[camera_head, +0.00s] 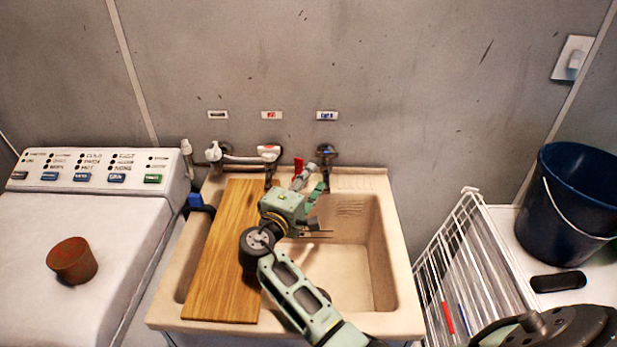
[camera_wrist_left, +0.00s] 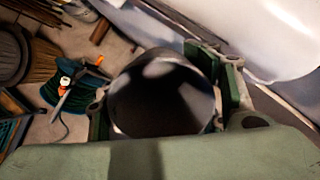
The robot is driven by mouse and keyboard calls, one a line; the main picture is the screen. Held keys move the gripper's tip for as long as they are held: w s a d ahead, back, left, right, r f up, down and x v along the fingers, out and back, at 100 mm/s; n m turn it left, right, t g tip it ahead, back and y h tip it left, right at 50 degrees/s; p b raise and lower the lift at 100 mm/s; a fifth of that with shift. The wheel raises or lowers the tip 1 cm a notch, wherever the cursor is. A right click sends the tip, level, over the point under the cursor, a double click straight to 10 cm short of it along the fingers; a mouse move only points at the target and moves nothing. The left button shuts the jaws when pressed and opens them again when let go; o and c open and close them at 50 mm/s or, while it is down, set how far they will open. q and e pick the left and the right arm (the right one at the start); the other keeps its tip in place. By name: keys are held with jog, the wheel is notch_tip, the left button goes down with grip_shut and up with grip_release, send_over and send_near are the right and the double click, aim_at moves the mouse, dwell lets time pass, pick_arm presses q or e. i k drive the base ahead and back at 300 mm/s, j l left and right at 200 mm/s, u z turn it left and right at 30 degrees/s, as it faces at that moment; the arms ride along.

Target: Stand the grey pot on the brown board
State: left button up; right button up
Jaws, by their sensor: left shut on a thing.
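The brown board (camera_head: 225,250) lies across the left part of the sink (camera_head: 390,315), and its visible top is bare. The grey pot (camera_wrist_left: 165,98) shows only in the left wrist view, with its dark round opening facing the camera. My left gripper (camera_wrist_left: 165,85) is shut on the pot, with a green finger on either side of it. The left gripper and pot are outside the head view. My right gripper (camera_head: 311,178) is over the back of the sink, right of the board, near the taps. Its fingers look apart and empty.
A reddish-brown pot (camera_head: 72,260) stands on the washing machine (camera_head: 60,315) at left. Taps (camera_head: 268,153) rise behind the sink. A white wire rack (camera_head: 470,270) and a blue bucket (camera_head: 568,205) are at right. A green coil (camera_wrist_left: 65,92) lies on the floor.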

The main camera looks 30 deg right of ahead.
aim_at(229, 275)
jog(key=k+j, duration=0.15)
jog(key=j, duration=0.2)
jog(key=k+j, duration=0.2)
jog(key=j, duration=0.2)
jog(key=k+j, duration=0.15)
jog(key=j, duration=0.2)
jog(key=k+j, duration=0.2)
jog(key=j, duration=0.15)
jog(key=k+j, duration=0.15)
jog(key=j, duration=0.25)
